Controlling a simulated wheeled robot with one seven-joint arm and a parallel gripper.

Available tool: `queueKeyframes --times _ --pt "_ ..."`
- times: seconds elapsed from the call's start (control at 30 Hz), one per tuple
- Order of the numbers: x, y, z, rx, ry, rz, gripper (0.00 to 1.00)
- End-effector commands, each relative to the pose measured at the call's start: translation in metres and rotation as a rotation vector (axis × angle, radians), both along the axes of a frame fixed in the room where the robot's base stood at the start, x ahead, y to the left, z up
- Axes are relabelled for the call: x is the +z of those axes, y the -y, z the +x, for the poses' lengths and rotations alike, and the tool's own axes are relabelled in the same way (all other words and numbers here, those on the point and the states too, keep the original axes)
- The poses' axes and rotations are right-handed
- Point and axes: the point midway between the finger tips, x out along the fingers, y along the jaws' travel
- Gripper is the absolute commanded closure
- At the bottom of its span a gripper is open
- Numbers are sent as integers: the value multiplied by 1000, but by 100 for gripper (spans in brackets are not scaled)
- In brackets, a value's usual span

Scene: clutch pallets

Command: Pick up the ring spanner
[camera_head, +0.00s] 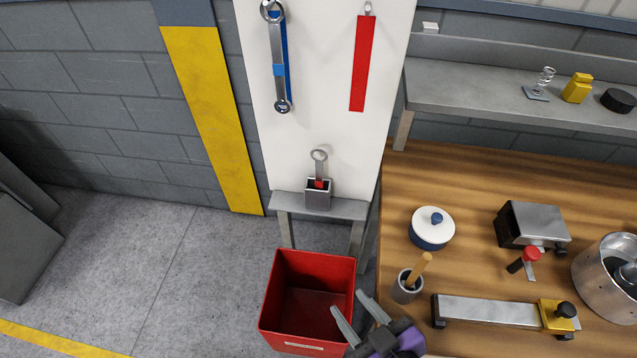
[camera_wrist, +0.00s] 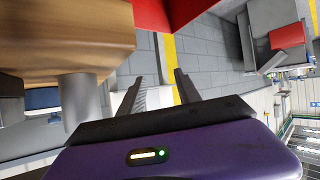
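A long spanner with a ring at each end and a blue band on its shaft (camera_head: 277,50) hangs on the white board at upper left, over a blue strip. A smaller ring-topped metal tool with some red low on it (camera_head: 319,165) stands upright in a small grey holder (camera_head: 318,198) on a narrow shelf below the board; its lower end is hidden. My gripper (camera_head: 348,302) is low in the head view, in front of the red bin's right side and well apart from both. Its fingers are open and empty, also in the wrist view (camera_wrist: 157,82), where neither tool shows.
The red bin (camera_head: 306,262) stands under the narrow shelf (camera_head: 346,208). The wooden bench (camera_head: 470,190) at right carries a blue-white lidded pot (camera_head: 432,232), a grey cup (camera_head: 407,288) with a wooden handle and a clamp-like bar (camera_head: 490,311).

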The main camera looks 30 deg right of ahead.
Motion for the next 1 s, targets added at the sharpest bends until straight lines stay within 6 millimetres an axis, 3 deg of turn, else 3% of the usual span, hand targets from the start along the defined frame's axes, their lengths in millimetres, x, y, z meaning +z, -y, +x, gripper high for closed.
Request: queueKeyframes --times 0.03,0.17,0.27,0.5,0.73,0.87,1.0 --pt "0 -4 21 -14 -1 -14 60" --pt "4 -6 64 -99 -24 -54 60" --pt "17 -6 95 -189 -22 -75 60" --pt "79 -7 148 -470 33 -63 60" --pt "132 -11 160 -694 97 8 60" --pt "145 -12 159 -755 114 34 60" --pt "145 -6 165 -776 117 39 60"
